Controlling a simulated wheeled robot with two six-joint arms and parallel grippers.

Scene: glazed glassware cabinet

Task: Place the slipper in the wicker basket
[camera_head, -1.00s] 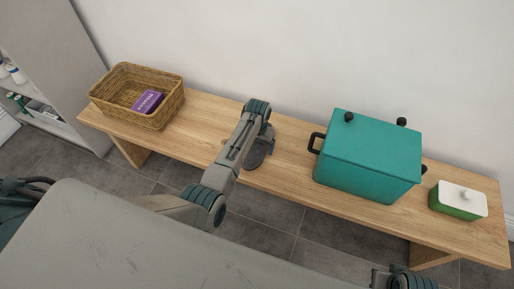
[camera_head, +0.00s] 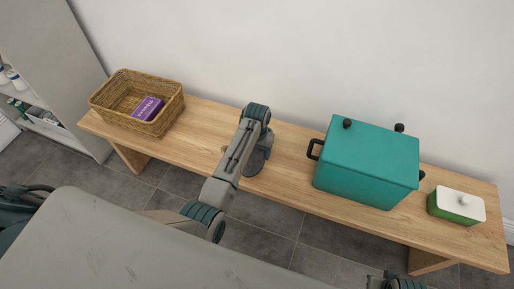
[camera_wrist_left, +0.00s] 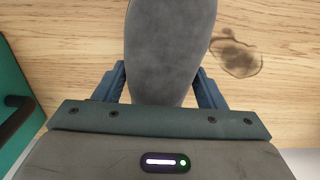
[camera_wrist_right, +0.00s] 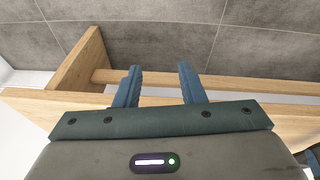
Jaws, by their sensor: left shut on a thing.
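A dark grey slipper (camera_head: 254,163) is at the middle of the wooden bench. It fills the top middle of the left wrist view (camera_wrist_left: 170,45), sole or insole side not clear. My left gripper (camera_head: 264,146) is shut on the slipper, one finger on each side of it in its wrist view. I cannot tell whether the slipper still touches the bench. The wicker basket (camera_head: 170,122) stands at the bench's left end with a purple box (camera_head: 148,108) inside. My right gripper (camera_wrist_right: 159,68) is open and empty in its wrist view; only its arm's edge shows low in the head view.
A green and white box (camera_head: 457,204) is at the bench's right end. The bench (camera_head: 205,122) is clear between basket and slipper. A shelf unit (camera_head: 62,75) stands at the left.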

